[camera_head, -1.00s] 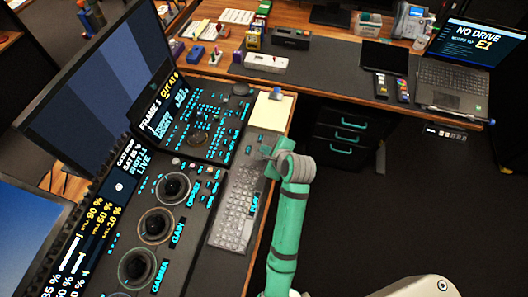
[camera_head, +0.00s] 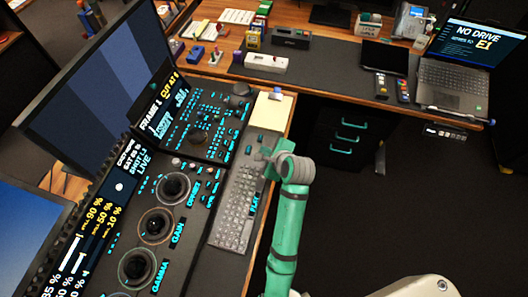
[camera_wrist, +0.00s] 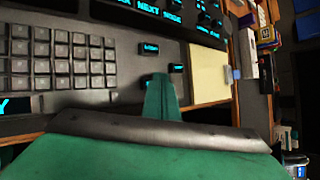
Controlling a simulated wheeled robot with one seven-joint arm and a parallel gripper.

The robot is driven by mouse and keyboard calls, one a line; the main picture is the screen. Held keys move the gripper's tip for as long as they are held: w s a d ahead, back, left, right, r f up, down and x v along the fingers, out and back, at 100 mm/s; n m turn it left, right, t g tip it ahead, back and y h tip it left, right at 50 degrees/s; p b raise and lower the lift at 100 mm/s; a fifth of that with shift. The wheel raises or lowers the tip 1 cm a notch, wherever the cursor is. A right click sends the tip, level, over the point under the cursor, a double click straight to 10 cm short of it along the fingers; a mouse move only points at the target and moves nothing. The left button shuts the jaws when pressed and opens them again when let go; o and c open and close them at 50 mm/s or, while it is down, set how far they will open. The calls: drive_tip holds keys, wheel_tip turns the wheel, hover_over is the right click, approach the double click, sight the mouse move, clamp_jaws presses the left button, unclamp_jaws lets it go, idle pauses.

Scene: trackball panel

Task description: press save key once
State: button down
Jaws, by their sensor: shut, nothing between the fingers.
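My gripper (camera_wrist: 161,92) is shut and empty, a green tip pointing down at the panel's key area. In the head view its tip (camera_head: 267,157) is just right of the keyboard's upper end. In the wrist view, a dark key with a cyan label (camera_wrist: 149,48) lies beyond the tip, and a second such key (camera_wrist: 177,68) lies to its upper right. Another cyan mark shows at the tip, partly hidden by it. The labels are too small to read, so I cannot tell which is the save key. I cannot tell whether the tip touches a key.
A grey keyboard (camera_head: 233,215) lies left of my gripper. A pale yellow pad (camera_wrist: 208,72) is right of the small keys. The trackball panel (camera_head: 172,187) with its round balls is further left. Open floor (camera_head: 400,210) is to the right.

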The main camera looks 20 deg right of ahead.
drive_tip(key=shift+f, duration=0.15)
idle(0.4)
drive_tip(key=shift+s+r, duration=0.1)
drive_tip(key=shift+r, duration=0.85)
drive_tip(key=shift+r, duration=0.1)
wheel_tip(320, 180, up, 5)
drive_tip(key=shift+f, duration=0.1)
idle(1.0)
